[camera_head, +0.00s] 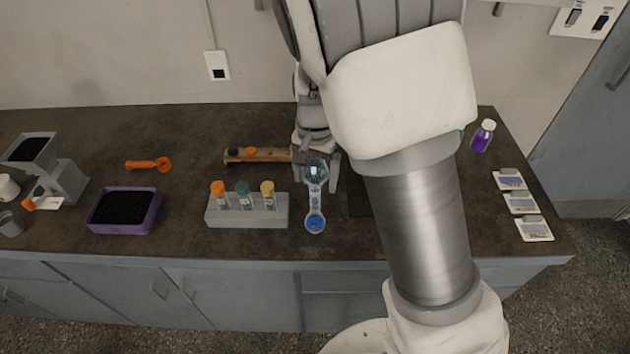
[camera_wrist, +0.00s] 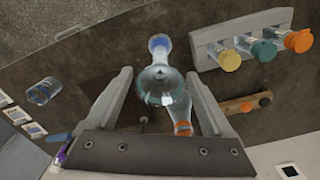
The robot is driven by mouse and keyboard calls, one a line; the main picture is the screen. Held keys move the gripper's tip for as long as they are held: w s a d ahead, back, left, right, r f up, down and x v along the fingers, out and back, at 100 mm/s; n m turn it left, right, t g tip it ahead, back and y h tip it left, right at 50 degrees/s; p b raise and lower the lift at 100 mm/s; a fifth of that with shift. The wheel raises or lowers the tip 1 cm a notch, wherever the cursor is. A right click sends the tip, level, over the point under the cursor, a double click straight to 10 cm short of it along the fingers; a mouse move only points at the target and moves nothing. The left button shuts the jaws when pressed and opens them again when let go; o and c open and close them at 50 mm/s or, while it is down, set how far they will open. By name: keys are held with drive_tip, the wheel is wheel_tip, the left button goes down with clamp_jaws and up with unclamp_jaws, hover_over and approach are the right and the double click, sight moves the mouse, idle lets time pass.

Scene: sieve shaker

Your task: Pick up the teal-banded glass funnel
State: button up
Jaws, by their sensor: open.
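A clear glass piece with a rounded, teal-tinted wide end (camera_wrist: 160,88), which looks like the glass funnel, lies between the fingers of my gripper (camera_wrist: 161,80) in the wrist view. Beyond it, a narrow neck runs toward a blue part (camera_wrist: 158,43); I cannot tell if this is one piece or two. In the head view, the funnel (camera_head: 315,172) stands right of the tube rack, above the blue part (camera_head: 315,222). My gripper (camera_head: 317,184) is open around the wide end, and contact is unclear. A second glass piece with an orange band (camera_wrist: 183,127) is partly hidden behind my gripper.
A grey rack (camera_head: 247,212) with capped tubes stands close on the left. A wooden holder (camera_head: 270,155) lies behind it. A glass vessel (camera_wrist: 44,90) is on the wrist view's left. A purple bottle (camera_head: 483,135) and cards (camera_head: 521,202) are at the right. My arm hides the middle right.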

drive_tip(key=shift+f, duration=0.1)
drive_tip(key=shift+c, duration=0.2)
drive_tip(key=c, duration=1.3)
